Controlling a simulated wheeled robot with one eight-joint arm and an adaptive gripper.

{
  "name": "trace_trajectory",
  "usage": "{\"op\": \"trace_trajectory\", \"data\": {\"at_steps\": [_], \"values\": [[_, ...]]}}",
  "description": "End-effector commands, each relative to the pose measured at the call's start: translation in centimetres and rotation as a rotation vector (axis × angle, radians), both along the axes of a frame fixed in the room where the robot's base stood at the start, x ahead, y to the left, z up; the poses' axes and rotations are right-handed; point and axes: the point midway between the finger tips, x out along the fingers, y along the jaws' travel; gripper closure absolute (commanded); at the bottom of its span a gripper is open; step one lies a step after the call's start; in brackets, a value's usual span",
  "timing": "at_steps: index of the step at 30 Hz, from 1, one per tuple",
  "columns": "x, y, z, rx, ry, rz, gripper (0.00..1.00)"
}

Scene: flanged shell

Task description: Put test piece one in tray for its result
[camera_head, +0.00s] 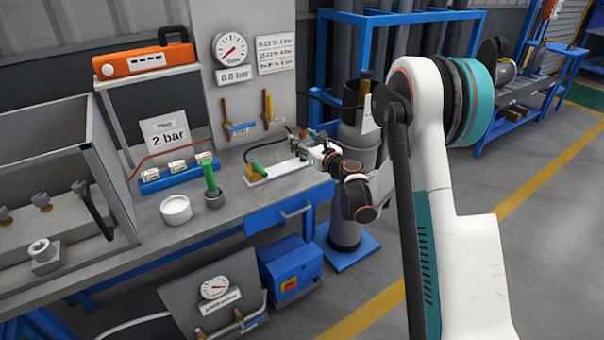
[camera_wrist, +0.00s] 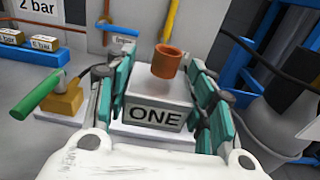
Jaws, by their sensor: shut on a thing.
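Test piece one (camera_wrist: 155,116) is a grey block with a dark-lettered "ONE" label and an orange-brown round fitting on top, seen in the wrist view. My gripper (camera_wrist: 160,72) has its teal fingers on both sides of it and is shut on it. In the head view my gripper (camera_head: 312,146) is over the right end of the bench, beside a white plate (camera_head: 286,172) with a green-handled valve (camera_head: 258,167). The piece is mostly hidden there, and I cannot tell whether it touches the plate. No result tray can be clearly made out.
A blue rack (camera_head: 152,186) with several labelled blocks, a white round pot (camera_head: 176,209) and a green-handled tool (camera_head: 211,180) stand left on the bench. An open-fronted cabinet (camera_head: 125,205) is further left. A grey cylinder (camera_head: 346,232) stands beyond the bench's right end.

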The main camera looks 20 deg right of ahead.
Motion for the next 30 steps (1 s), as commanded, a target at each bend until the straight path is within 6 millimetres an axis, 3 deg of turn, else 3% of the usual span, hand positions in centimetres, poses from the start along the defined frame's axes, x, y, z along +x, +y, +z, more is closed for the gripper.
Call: {"op": "trace_trajectory", "data": {"at_steps": [3,9,17,26,30], "values": [[0.0,0.0,-2.9,0.001,0.0,0.0,1.0],[0.0,0.0,-5.9,0.001,0.0,0.0,1.0],[0.0,0.0,-7.2,0.001,0.0,0.0,1.0],[0.0,0.0,-10.8,0.001,0.0,-0.001,1.0],[0.0,0.0,-11.1,0.001,0.0,-0.001,1.0]]}}
